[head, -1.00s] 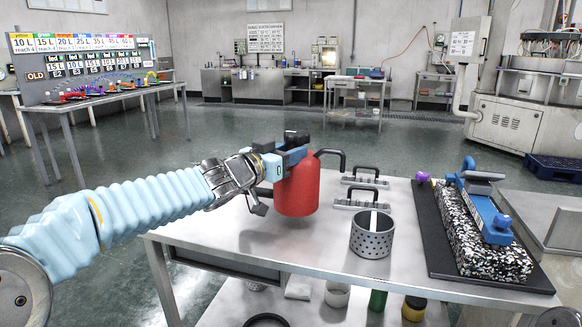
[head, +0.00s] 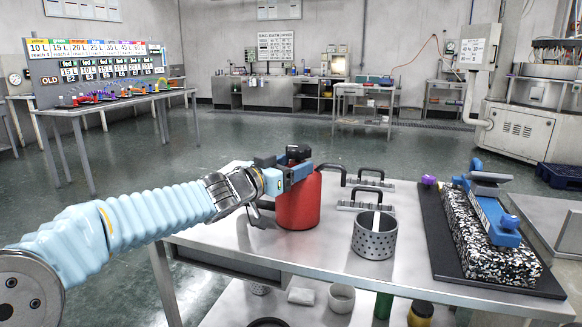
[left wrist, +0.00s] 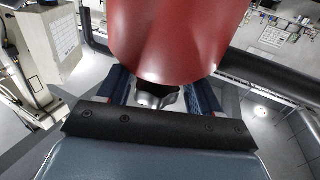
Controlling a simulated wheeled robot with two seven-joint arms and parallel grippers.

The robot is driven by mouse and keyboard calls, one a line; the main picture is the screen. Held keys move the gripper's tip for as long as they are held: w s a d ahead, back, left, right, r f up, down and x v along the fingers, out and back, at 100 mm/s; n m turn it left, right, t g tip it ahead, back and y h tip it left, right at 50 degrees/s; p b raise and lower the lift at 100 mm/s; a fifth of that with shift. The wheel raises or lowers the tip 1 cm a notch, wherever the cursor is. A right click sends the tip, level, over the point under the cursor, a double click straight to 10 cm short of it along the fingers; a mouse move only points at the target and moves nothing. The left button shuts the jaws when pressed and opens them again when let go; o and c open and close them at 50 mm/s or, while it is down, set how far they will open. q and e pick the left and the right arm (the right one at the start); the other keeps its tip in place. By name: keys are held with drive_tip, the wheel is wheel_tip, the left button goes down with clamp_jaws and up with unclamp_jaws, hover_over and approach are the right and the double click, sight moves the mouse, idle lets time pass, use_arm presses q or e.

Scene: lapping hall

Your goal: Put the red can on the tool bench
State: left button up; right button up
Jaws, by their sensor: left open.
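The red can (head: 298,207) is upright over the left part of the steel bench top (head: 335,262) in the head view. Its base looks at or very near the top. My left gripper (head: 295,168) is open at the can's upper end, its fingers on either side of the can's top. In the left wrist view the red can (left wrist: 165,40) fills the upper middle, with a metal cap between the open fingers (left wrist: 160,95). Finger contact is hidden. Which bench is the tool bench is not marked. My right gripper is out of view.
Close to the can are two black-handled plates (head: 366,206) and a perforated metal cup (head: 373,243). A speckled block with a blue device (head: 490,245) lies on a dark mat at right. A table with coloured items (head: 110,105) stands at back left.

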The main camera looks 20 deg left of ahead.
use_arm(q)
drive_tip(key=shift+r, duration=0.15)
drive_tip(key=p+v, duration=0.1)
drive_tip(key=v, duration=1.1)
